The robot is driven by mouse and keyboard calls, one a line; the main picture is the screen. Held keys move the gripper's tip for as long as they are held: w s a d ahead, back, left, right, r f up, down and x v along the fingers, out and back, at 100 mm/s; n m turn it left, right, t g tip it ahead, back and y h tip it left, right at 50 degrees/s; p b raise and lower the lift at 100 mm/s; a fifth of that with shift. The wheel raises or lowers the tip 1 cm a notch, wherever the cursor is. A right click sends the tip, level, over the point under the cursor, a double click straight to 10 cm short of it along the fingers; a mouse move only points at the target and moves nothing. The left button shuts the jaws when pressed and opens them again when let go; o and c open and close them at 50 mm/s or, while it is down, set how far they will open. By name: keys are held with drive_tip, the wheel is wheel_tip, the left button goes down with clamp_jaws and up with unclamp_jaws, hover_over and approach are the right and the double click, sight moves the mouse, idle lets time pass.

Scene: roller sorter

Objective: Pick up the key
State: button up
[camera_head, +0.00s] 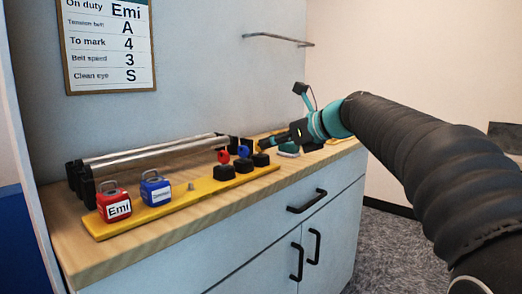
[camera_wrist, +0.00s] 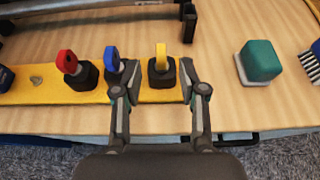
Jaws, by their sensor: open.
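A yellow key (camera_wrist: 161,58) stands upright in a black block (camera_wrist: 162,78) on a yellow strip in the wrist view. My gripper (camera_wrist: 158,72) is open, with one finger on each side of this block and key; contact is not clear. A blue key (camera_wrist: 112,58) stands in its own block just left of my left finger, partly hidden by it. A red key (camera_wrist: 67,62) stands in a black block further left. In the head view the red key (camera_head: 223,156) and blue key (camera_head: 244,151) show beside my gripper (camera_head: 268,145).
A red padlock (camera_head: 116,205) marked "Emi" and a blue padlock (camera_head: 156,191) sit on the yellow strip's left end. Rollers (camera_head: 150,153) run behind. A notice (camera_head: 110,45) hangs on the wall.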

sight(260, 153)
drive_tip(key=x, duration=0.5)
clamp_jaws()
